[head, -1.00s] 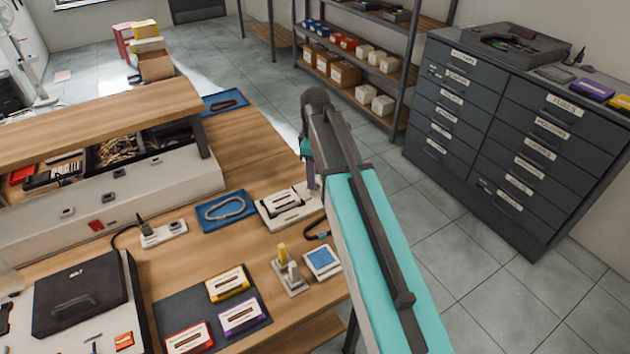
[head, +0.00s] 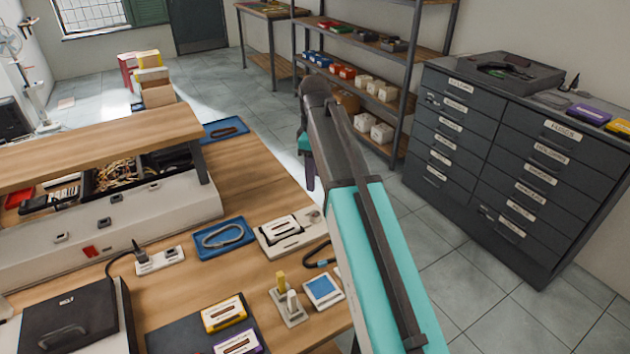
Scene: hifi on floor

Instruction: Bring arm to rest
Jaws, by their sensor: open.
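My arm runs up from the lower right, with a teal link and a dark elbow, between the wooden workbench (head: 250,165) and the grey drawer cabinet (head: 480,160). Beyond the elbow the arm folds down and is mostly hidden behind the nearer link. A small teal part and a narrow dark purple tip show there, at the bench's right edge. This is the visible part of my gripper (head: 310,177). It is open, and nothing is seen held in it. The rest of it is hidden.
On the bench are a blue tray (head: 224,238), a device with a cartridge (head: 287,232), a yellow cartridge (head: 224,313) and a black case (head: 70,325). A shelf (head: 385,80) with boxes stands behind. Grey floor (head: 465,260) is clear between bench and cabinet.

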